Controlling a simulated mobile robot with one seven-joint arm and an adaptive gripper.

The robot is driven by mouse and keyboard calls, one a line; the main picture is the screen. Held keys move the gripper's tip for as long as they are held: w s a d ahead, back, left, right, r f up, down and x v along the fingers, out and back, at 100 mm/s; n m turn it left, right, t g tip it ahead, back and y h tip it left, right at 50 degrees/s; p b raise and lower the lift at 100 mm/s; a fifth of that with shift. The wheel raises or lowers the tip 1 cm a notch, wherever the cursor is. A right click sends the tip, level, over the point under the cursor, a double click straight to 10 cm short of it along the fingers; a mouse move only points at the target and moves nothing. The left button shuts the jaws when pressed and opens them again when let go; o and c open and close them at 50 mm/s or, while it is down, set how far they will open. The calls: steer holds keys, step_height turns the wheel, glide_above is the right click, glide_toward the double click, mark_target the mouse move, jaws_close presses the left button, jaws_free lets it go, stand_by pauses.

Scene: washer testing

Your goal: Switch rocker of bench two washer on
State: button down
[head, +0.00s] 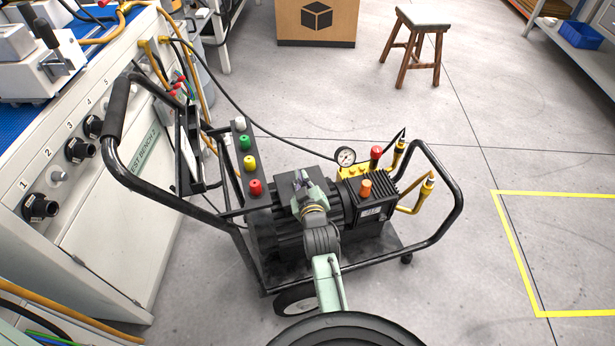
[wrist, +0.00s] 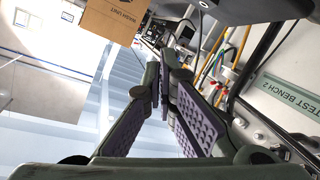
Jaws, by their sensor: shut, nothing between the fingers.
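The washer (head: 262,240) is a black wheeled cart beside the bench, with a motor and pump inside a tubular frame. An upright panel (head: 238,160) on its left carries white, green, yellow and red knobs. I cannot make out a rocker on it for certain. My gripper (head: 301,180) hangs over the middle of the washer in the head view, right of the knob panel and hiding part of the motor. In the wrist view, my gripper (wrist: 166,68) has its purple-padded fingers together, with nothing between them. The bench label, reading TEST BENCH 2 (wrist: 289,97), is at the right there.
The white bench (head: 120,235) with numbered sockets stands close on the left. The cart's bent handle (head: 117,110) and a black hose (head: 255,125) rise near my arm. A pressure gauge (head: 345,157) sits behind the gripper. A stool (head: 422,40) is farther back; floor at right is clear.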

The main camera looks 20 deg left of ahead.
mark_target(323, 187)
steer(key=x, duration=0.3)
steer(key=shift+f, duration=0.3)
steer(key=shift+w+d+f, duration=0.1)
steer(key=shift+d+f, duration=0.15)
steer(key=shift+f, duration=0.25)
steer(key=shift+w+d+f, duration=0.15)
steer(key=shift+d+f, duration=0.15)
steer(key=shift+f, duration=0.25)
steer(key=shift+w+d+f+p, duration=0.15)
steer(key=shift+d+f+p, duration=0.15)
steer(key=shift+f, duration=0.15)
